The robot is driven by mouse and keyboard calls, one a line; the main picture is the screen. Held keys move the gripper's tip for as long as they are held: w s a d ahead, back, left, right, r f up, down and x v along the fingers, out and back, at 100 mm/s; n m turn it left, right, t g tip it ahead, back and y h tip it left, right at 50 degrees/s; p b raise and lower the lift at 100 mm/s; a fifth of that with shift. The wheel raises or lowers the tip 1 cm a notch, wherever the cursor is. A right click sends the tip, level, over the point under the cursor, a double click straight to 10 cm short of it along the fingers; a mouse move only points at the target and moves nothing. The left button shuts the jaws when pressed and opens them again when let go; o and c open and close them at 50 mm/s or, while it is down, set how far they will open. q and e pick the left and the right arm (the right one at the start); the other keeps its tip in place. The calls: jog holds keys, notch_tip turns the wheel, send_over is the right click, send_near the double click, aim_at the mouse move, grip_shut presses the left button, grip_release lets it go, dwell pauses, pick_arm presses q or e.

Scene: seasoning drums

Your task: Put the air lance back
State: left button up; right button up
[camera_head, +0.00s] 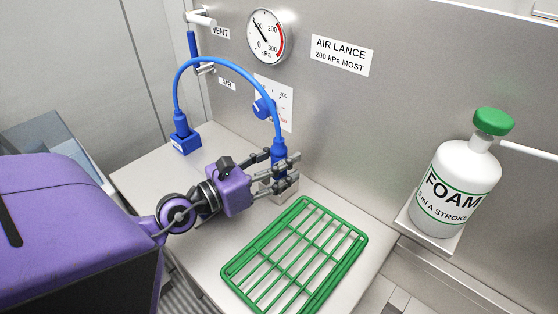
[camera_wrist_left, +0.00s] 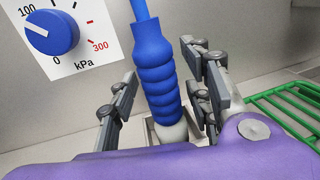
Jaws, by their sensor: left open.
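The air lance (camera_head: 278,153) has a blue ribbed grip and a blue hose (camera_head: 226,63) that arcs over to a blue block (camera_head: 184,138) on the left. The lance stands nearly upright in a small pale holder (camera_head: 283,195) at the back of the bench. In the left wrist view the ribbed grip (camera_wrist_left: 155,70) rises from the holder, its pale lower end inside the rim. My left gripper (camera_head: 288,172) is open, with its fingers on both sides of the lance; in the wrist view gaps show beside the grip. My right gripper is out of view.
A green wire rack (camera_head: 297,256) lies on the bench (camera_head: 215,268) in front of the holder. A white FOAM bottle (camera_head: 453,190) with a green cap stands on a shelf at right. On the back wall are a pressure gauge (camera_head: 266,37) and a blue knob (camera_head: 263,107).

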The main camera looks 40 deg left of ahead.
pick_arm(q)
jog(key=shift+r, duration=0.25)
jog(key=b+v, duration=0.9)
jog(key=shift+f, duration=0.4)
jog(key=shift+s+a+r, duration=0.15)
jog(key=shift+s+a, duration=0.05)
jog(key=shift+s, duration=0.2)
jog(key=shift+s+a+r, duration=0.15)
jog(key=shift+s+r, duration=0.05)
jog(key=shift+s, duration=0.85)
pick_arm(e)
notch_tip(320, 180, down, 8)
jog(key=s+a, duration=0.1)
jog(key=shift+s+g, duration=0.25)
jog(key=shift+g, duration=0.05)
